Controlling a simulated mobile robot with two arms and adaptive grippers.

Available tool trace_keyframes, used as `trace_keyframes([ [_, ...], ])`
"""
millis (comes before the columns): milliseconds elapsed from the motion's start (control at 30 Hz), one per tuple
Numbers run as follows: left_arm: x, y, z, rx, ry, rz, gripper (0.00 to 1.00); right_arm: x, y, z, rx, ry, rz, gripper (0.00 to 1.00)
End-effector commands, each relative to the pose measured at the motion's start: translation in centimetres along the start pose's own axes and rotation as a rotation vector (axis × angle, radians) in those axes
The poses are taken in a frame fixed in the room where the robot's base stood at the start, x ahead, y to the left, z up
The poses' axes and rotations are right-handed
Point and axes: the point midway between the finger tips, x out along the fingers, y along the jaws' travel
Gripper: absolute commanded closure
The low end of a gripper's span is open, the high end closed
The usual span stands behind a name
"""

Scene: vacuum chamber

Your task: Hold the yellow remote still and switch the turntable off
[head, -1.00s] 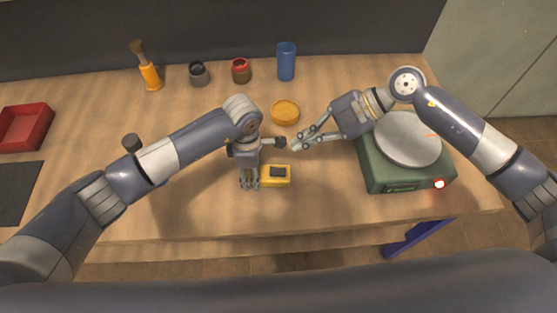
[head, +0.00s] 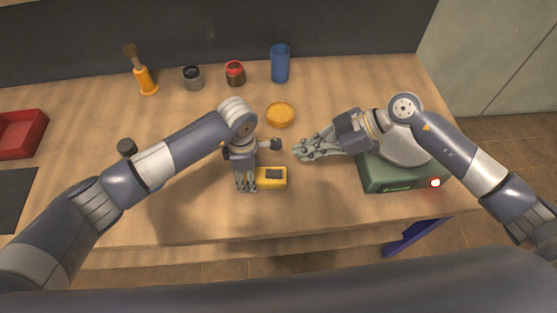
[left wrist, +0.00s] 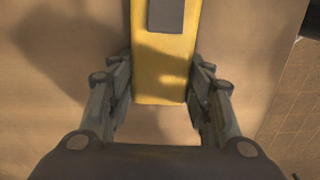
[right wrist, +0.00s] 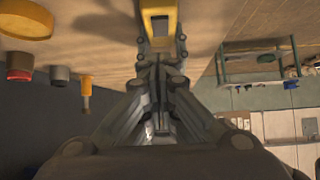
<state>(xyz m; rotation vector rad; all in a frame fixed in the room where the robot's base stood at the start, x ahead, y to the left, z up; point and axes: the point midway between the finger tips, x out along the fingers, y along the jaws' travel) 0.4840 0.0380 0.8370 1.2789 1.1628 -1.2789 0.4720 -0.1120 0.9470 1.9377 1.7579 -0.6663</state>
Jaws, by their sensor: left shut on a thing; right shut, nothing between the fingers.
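The yellow remote (head: 273,178) lies on the table with a dark grey pad on its top. It also shows in the left wrist view (left wrist: 163,70) and at the top of the right wrist view (right wrist: 158,14). My left gripper (head: 246,184) points down and is shut on the remote's left end, one finger on each side. My right gripper (head: 300,152) is shut and empty, up and to the right of the remote, apart from it. The green turntable (head: 385,172) with a grey disc stands at the right, partly hidden by my right arm. A red light (head: 435,182) glows on its front.
An orange round lid (head: 280,114) lies behind the grippers. A blue cup (head: 280,63), a red-topped jar (head: 235,73), a grey jar (head: 192,77) and an orange-handled tool (head: 146,80) stand at the back. A red tray (head: 22,134) is at the left. The front table edge is clear.

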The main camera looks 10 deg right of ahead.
Motion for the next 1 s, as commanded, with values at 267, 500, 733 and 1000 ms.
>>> trace_keyframes([
  [267, 0.1, -0.1, 0.0, 0.001, 0.0, -0.002, 0.84, 3.7, -0.1, -0.1, 0.001, 0.003, -0.004, 1.0],
  [500, 0.1, -0.1, 0.0, 0.0, 0.0, -0.001, 0.84, 7.9, -0.1, -0.1, 0.0, 0.002, -0.003, 1.0],
  [733, 0.1, 0.0, 0.0, 0.0, 0.001, -0.001, 0.84, 9.8, 0.0, -0.1, -0.001, 0.002, -0.001, 1.0],
  [1000, 0.1, 0.0, 0.0, 0.0, 0.001, -0.001, 0.84, 9.9, 0.0, 0.0, -0.002, 0.001, -0.001, 1.0],
])
